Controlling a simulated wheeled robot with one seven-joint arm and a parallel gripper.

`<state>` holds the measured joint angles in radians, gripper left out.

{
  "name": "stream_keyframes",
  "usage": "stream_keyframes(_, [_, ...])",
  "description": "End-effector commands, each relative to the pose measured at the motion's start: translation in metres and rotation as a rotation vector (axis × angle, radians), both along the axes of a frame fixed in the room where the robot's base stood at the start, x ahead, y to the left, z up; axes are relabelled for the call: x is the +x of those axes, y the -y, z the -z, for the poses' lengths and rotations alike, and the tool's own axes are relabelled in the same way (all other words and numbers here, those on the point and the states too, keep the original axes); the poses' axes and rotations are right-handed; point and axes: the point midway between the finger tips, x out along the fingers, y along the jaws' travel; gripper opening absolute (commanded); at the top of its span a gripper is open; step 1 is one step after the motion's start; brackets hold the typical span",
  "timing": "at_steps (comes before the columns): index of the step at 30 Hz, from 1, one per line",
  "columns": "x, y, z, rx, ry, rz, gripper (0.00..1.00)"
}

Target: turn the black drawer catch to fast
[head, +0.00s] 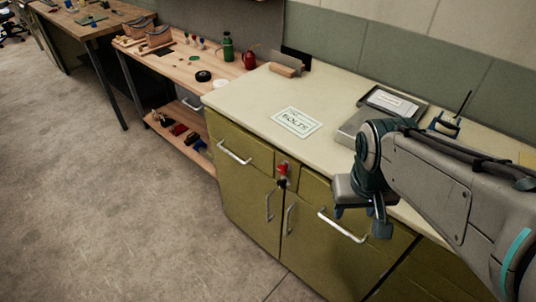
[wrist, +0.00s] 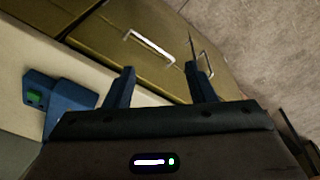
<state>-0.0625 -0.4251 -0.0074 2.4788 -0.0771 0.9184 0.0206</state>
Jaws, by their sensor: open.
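On the front of the olive cabinet (head: 240,190), between the two drawers, sits a small red piece (head: 283,169) with a small dark piece (head: 282,183) just below it. The dark piece looks like the black drawer catch, but it is too small to tell which way it is turned. My gripper (head: 379,229) is to the right of it, in front of the cabinet near the right drawer's handle. In the wrist view my gripper (wrist: 160,71) has its two fingers apart with nothing between them. I cannot make out the catch in the wrist view.
The right drawer has a silver bar handle (head: 342,226), the left drawer another (head: 234,153). The pale countertop (head: 245,98) holds a BOLTS card (head: 297,122) and a grey tray (head: 352,130). A blue object (wrist: 66,96) is close by in the wrist view. The floor (head: 110,220) is clear.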

Motion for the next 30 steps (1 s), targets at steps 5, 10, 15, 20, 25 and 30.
stream_keyframes(5, [0.016, -0.005, 0.036, -0.173, -0.188, -0.229, 0.5])
stream_keyframes(10, [0.037, -0.013, 0.067, -0.386, -0.356, -0.48, 0.5])
stream_keyframes(15, [0.064, -0.029, 0.097, -0.626, -0.496, -0.724, 0.5])
stream_keyframes(20, [0.091, -0.054, 0.125, -0.876, -0.6, -0.947, 0.5])
stream_keyframes(25, [0.118, -0.094, 0.158, -1.17, -0.675, -1.171, 0.5])
stream_keyframes(30, [0.137, -0.148, 0.196, -1.485, -0.706, -1.373, 0.5])
